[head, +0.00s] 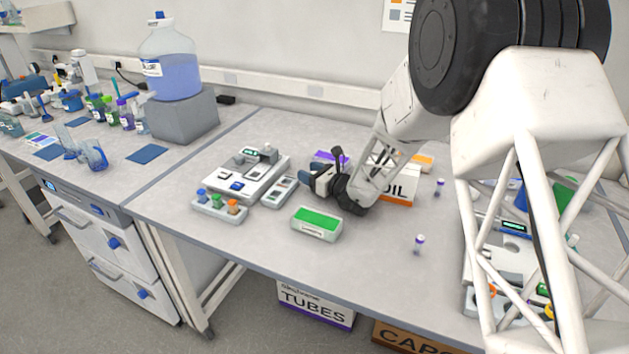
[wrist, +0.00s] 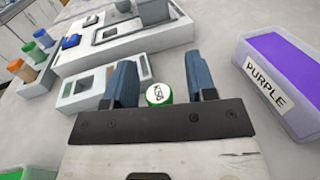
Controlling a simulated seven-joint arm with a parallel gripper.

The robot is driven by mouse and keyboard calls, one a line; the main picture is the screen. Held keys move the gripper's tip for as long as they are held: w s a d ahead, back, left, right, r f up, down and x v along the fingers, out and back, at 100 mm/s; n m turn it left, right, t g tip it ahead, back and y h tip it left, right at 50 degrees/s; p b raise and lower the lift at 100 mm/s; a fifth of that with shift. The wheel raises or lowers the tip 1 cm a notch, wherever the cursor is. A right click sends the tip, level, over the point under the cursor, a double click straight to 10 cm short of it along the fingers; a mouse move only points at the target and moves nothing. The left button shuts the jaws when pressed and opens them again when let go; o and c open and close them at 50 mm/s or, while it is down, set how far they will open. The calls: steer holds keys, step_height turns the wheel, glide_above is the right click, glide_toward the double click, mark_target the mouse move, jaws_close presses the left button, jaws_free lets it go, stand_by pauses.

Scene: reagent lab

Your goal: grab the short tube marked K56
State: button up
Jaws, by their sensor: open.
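The short tube marked K56 (wrist: 158,93) shows in the wrist view as a white cap with a green rim, seen from above. Its body is hidden below the cap. My gripper (wrist: 158,82) is open, with one blue finger to the left of the cap and one to the right. In the head view my gripper (head: 312,184) is low over the bench, and I cannot make out the tube there.
A grey slotted block (head: 280,191) lies close left of my gripper, beside a white instrument (head: 228,187). A PURPLE-labelled box (wrist: 251,72) is at right. A green-topped box (head: 317,223) is in front. Two short purple-capped tubes (head: 419,245) (head: 439,188) stand farther right.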

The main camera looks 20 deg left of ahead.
jaws_close()
steer(key=shift+r, duration=0.15)
stand_by(0.4)
step_height(320, 180, up, 10)
stand_by(0.6)
stand_by(0.4)
